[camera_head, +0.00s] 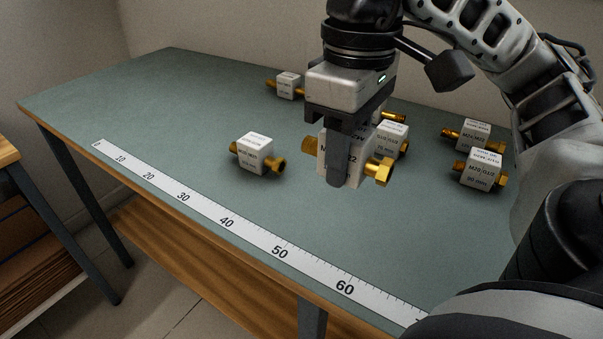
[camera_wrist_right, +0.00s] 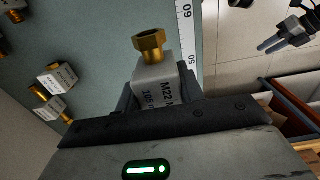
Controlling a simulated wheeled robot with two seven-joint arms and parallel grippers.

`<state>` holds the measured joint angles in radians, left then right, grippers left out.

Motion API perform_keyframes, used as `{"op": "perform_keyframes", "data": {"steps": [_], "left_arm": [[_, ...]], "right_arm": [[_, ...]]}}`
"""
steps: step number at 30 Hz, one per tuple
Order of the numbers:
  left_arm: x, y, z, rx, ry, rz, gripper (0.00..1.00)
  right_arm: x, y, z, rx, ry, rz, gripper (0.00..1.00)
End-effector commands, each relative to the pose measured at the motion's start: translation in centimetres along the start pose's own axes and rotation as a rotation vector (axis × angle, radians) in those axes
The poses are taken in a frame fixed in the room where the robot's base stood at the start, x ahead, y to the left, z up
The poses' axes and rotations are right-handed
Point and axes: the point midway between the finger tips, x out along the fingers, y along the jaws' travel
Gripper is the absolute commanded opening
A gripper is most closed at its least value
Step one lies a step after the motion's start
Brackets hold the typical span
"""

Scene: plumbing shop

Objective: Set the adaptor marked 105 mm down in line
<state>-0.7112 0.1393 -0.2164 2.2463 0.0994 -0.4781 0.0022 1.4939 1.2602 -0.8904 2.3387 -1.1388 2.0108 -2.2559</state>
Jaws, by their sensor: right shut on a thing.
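My right gripper (camera_head: 345,165) is shut on a white block adaptor (camera_head: 329,148) with brass ends; one finger covers part of its face in the head view. In the right wrist view the held adaptor (camera_wrist_right: 152,75) shows "M22" and "105", with a brass hex end pointing away from the gripper. It looks held above the table; the exact gap is unclear. Another adaptor (camera_head: 254,153) stands alone on the table to its left. My left gripper (camera_wrist_right: 275,43) appears small at the upper right of the wrist view; its opening is unclear.
A ruler strip (camera_head: 227,222) runs along the front edge of the green table (camera_head: 160,95). Other adaptors stand behind (camera_head: 287,86) and right (camera_head: 481,169) of the held one; one (camera_head: 393,138) is close behind it. The table's left part is clear.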

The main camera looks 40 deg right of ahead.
Motion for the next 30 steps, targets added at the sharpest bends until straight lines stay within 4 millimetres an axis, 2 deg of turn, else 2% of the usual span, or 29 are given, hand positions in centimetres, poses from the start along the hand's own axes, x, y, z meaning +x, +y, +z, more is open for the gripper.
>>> {"op": "perform_keyframes", "data": {"steps": [1, 6, 12, 22, 27, 30], "left_arm": [[0.2, 0.0, 0.4, 0.001, 0.003, 0.001, 0.36], [0.4, 0.0, 0.6, 0.004, 0.016, 0.003, 0.36], [0.3, 0.1, 0.4, 0.007, 0.022, 0.004, 0.36], [0.2, 0.1, 0.6, 0.011, 0.022, 0.006, 0.36], [0.4, 0.1, 0.9, 0.013, 0.021, 0.006, 0.36], [0.4, 0.1, 0.9, 0.013, 0.021, 0.006, 0.36]], "right_arm": [[1.0, 0.8, -1.0, 0.006, -0.005, -0.004, 0.12], [2.8, 3.5, -4.3, 0.004, -0.004, -0.004, 0.12], [6.1, 5.6, -6.7, 0.002, -0.005, -0.001, 0.12], [8.8, 7.1, -8.5, 0.002, -0.002, -0.001, 0.12], [11.3, 7.1, -8.4, 0.001, -0.002, 0.001, 0.12], [11.8, 7.1, -8.4, 0.001, 0.0, 0.001, 0.12]]}}
